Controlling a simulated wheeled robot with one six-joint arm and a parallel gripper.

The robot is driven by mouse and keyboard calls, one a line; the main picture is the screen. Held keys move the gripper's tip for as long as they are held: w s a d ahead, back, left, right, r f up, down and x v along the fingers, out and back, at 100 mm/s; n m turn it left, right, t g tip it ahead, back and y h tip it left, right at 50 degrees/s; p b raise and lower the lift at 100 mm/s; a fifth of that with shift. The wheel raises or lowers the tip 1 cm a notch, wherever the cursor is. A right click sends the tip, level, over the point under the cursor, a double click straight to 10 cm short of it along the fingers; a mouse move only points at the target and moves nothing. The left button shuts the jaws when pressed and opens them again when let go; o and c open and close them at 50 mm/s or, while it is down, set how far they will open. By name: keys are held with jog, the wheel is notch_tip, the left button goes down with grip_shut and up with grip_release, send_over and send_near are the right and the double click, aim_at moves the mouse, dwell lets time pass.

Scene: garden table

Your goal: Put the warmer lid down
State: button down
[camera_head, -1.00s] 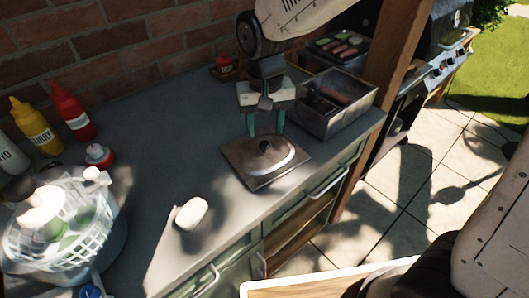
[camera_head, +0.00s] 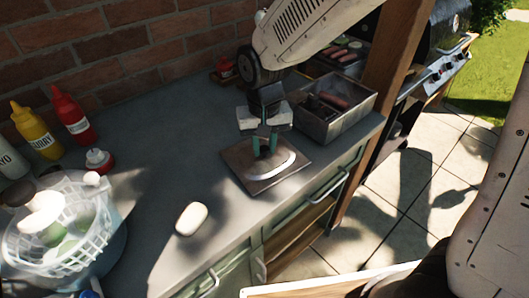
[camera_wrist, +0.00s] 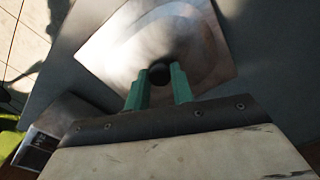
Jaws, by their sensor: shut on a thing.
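The warmer lid (camera_head: 242,158) is a square metal plate with a dark knob at its middle. It lies on the grey counter in front of the metal warmer box (camera_head: 347,123). My gripper (camera_head: 265,150) is above the lid with its green fingers down around the knob, shut on it. In the wrist view the fingers (camera_wrist: 158,85) stand on both sides of the dark round knob, and the lid (camera_wrist: 200,40) spreads out beyond them. The lid looks flat on the counter or very near it.
The open warmer box holds sausage-like food. A white oval thing (camera_head: 191,218) lies on the counter left of the lid. A white basket (camera_head: 62,235) and sauce bottles (camera_head: 72,115) stand at the left. The counter's front edge (camera_head: 250,240) is close to the lid.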

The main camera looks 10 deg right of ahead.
aim_at(264, 147)
jog(key=shift+r, duration=0.1)
jog(key=shift+r, duration=0.55)
notch_tip(264, 147, up, 2)
jog(key=shift+r, duration=0.1)
jog(key=s+r, duration=0.1)
jog(key=s, duration=1.5)
jog(key=shift+a+r, duration=0.25)
